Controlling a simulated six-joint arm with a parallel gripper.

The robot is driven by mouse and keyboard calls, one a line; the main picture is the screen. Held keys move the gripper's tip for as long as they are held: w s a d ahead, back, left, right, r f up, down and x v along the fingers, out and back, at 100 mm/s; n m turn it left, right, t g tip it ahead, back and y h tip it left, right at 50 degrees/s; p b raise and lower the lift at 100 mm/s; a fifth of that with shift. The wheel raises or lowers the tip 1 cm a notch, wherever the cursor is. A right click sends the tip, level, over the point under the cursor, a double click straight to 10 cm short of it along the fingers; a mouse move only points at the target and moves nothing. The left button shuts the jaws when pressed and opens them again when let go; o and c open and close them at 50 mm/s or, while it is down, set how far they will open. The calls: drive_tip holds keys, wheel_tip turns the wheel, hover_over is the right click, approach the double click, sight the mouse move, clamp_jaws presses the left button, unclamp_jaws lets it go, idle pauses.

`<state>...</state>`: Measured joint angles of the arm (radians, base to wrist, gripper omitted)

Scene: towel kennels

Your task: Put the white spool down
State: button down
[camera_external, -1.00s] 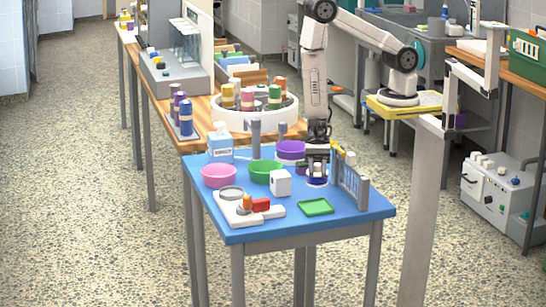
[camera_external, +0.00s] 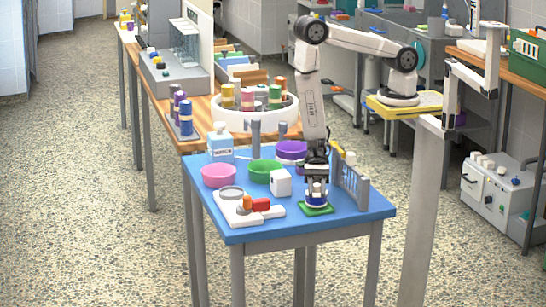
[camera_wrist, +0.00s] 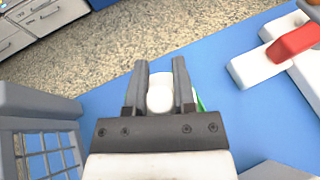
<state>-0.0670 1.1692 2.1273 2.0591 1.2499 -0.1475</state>
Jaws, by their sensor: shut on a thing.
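My gripper (camera_external: 316,186) points down at the front right of the blue table, over the green tray (camera_external: 304,210). It is shut on the white spool (camera_external: 316,202), which shows a dark blue band in the external view. In the wrist view the spool's white top (camera_wrist: 160,98) sits between the two grey fingers of my gripper (camera_wrist: 161,68). The spool is upright and low over the tray; I cannot tell whether it touches it. The tray is mostly hidden in the wrist view, with only a green edge (camera_wrist: 201,104) showing.
A grey rack (camera_external: 350,183) stands close on the right. A white cube (camera_external: 280,182) and a white stand with a red block (camera_external: 261,204) are to the left. Pink (camera_external: 219,176), green (camera_external: 264,171) and purple (camera_external: 291,150) bowls are behind. The front right table corner is clear.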

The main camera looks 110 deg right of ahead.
drive_tip(key=shift+f, duration=0.65)
drive_tip(key=shift+f, duration=0.1)
drive_tip(key=shift+c, duration=2.2)
unclamp_jaws()
drive_tip(key=shift+v, duration=6.05)
drive_tip(key=shift+a, duration=0.1)
